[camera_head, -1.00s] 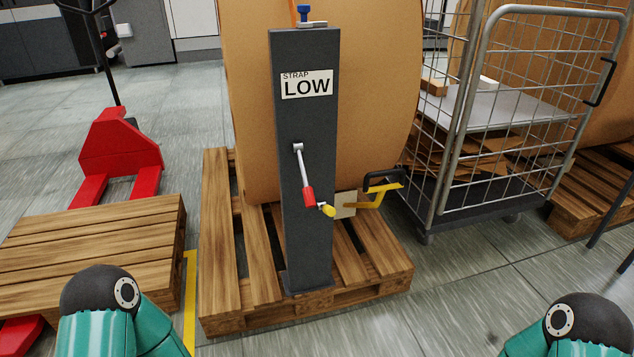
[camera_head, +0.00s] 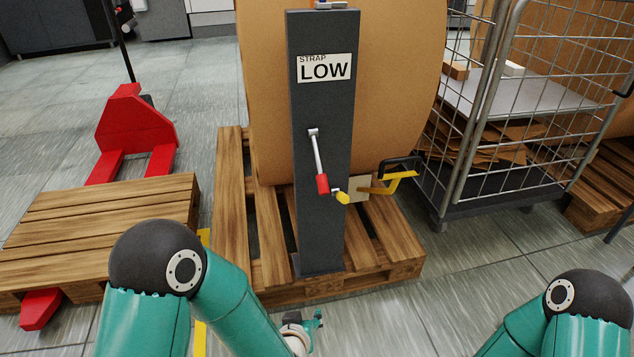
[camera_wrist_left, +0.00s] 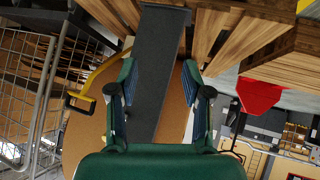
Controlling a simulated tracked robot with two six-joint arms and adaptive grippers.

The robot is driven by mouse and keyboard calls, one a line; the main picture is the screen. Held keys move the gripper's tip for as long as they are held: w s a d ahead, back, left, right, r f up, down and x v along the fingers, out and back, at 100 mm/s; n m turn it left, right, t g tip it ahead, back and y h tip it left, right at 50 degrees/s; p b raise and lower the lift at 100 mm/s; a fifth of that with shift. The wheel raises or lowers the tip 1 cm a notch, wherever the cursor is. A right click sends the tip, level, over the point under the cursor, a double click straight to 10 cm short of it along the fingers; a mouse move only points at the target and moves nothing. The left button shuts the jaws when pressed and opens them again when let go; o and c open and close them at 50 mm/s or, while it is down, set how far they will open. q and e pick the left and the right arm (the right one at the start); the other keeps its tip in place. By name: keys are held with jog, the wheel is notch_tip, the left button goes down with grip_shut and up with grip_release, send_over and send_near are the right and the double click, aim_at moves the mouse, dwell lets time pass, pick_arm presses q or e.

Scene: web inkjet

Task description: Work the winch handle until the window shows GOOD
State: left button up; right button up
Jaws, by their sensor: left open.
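The dark grey post (camera_head: 320,235) stands upright at the pallet's front, and its window (camera_head: 324,68) reads STRAP LOW. The winch handle (camera_head: 319,160) is a silver crank on the post's face, hanging down and slightly right, with a red grip at its end. My left gripper (camera_head: 305,322) is low at the bottom of the head view, below and apart from the handle. In the left wrist view my left gripper (camera_wrist_left: 160,95) is open and empty, with the post (camera_wrist_left: 160,60) beyond its fingers. I cannot make out the handle there. My right gripper is out of view.
A large brown roll (camera_head: 400,90) stands behind the post on a wooden pallet (camera_head: 235,210). A yellow part (camera_head: 342,197) and a yellow, black-handled lever (camera_head: 388,184) sit right of the handle. A wire cage cart (camera_head: 490,150) is right; a red pallet jack (camera_head: 135,130) is left.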

pick_arm(q)
jog(key=w+d+r+t+y, duration=0.1)
jog(key=w+d+r+t, duration=0.15)
jog(key=r, duration=0.45)
jog(key=w+d+r+t+y, duration=0.1)
jog(key=r+t, duration=0.2)
jog(key=r, duration=0.4)
jog(key=n+t+y, duration=0.2)
jog(key=t, duration=0.1)
send_near(323, 192)
jog(key=shift+g, duration=0.25)
jog(key=w, duration=0.3)
jog(key=w+a+b, duration=0.1)
jog(key=w, duration=0.6)
jog(key=shift+w+a+r+b, duration=0.2)
jog(key=shift+a+r+b, duration=0.1)
jog(key=shift+a+b, duration=0.05)
jog(key=shift+w, duration=0.6)
